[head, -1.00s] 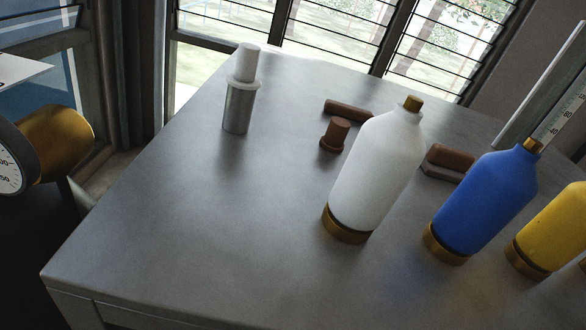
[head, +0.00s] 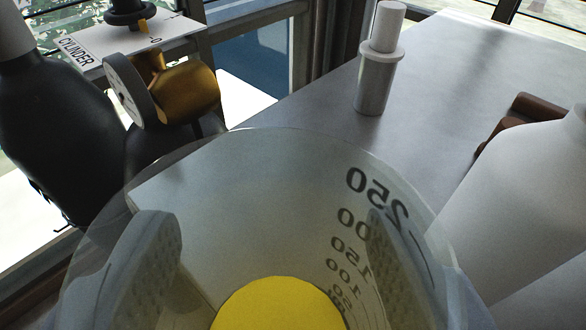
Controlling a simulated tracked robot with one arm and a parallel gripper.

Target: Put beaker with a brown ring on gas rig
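A clear beaker (head: 265,165) with mirrored graduations up to 250 fills the lower middle, its open rim towards me. A yellow disc (head: 280,305) shows at its bottom; I cannot tell if it is liquid or base. No brown ring is visible on it. My gripper (head: 275,265) has one textured finger at each side of the beaker, seemingly closed on its walls. At the left are a black cylinder (head: 55,140) and a brass part with a round dial (head: 185,95), probably the gas rig; nothing labels it so.
A grey bench (head: 445,90) carries a metal cylinder with a white top (head: 375,75), brown pieces (head: 515,120) and a white bottle (head: 530,190) at the right. A white board marked CYLINDER (head: 105,45) stands behind the brass part, with a dark knobbed piece (head: 130,12).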

